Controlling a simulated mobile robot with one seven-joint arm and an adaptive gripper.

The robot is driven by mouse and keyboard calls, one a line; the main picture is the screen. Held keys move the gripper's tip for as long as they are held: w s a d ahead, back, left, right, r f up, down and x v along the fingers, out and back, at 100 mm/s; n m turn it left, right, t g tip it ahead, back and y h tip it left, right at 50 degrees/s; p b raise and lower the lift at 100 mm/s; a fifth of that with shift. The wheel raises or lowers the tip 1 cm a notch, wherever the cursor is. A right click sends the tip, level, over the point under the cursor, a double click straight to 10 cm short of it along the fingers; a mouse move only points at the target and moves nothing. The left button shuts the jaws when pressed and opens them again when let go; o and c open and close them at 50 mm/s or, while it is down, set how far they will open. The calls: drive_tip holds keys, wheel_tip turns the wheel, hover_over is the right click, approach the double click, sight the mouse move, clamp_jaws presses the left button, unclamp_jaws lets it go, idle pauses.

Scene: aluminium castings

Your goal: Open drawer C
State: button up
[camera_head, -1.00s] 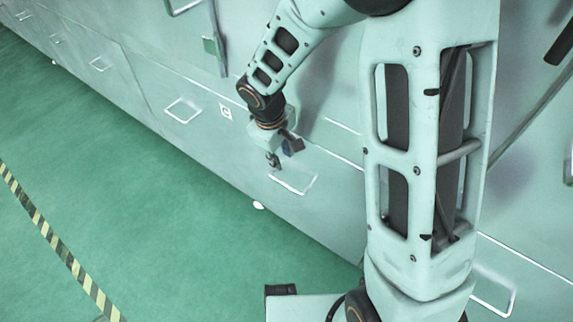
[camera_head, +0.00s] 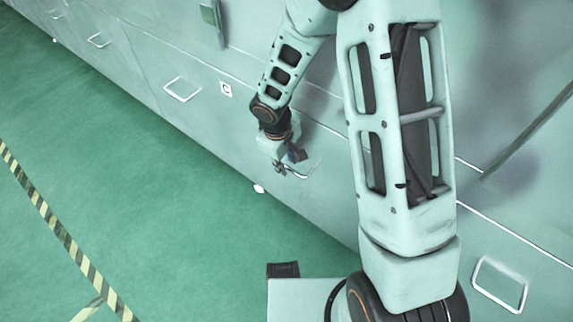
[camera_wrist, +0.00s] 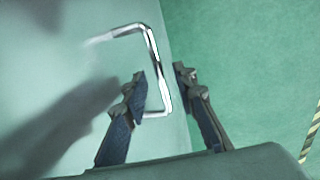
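A small white label with a C (camera_head: 226,89) is on the pale green cabinet front, up and left of my gripper. A metal bar handle (camera_head: 312,168) is on the front right of and below that label, partly hidden by my gripper (camera_head: 290,168). The drawer front there looks flush. In the wrist view the handle (camera_wrist: 153,50) is a bent bar; its long side passes between the fingertips of my gripper (camera_wrist: 160,80). The fingers are apart, with gaps visible beside the bar. The lower end of the handle goes behind the left finger.
Another bar handle (camera_head: 182,89) is left of the label, and one (camera_head: 500,285) is at lower right. A green floor (camera_head: 150,220) with a yellow-black striped line (camera_head: 60,240) lies clear in front of the cabinet. A small white disc (camera_head: 259,189) is at the cabinet's foot.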

drive_tip(key=shift+f, duration=0.15)
drive_tip(key=shift+c, duration=0.3)
clamp_jaws()
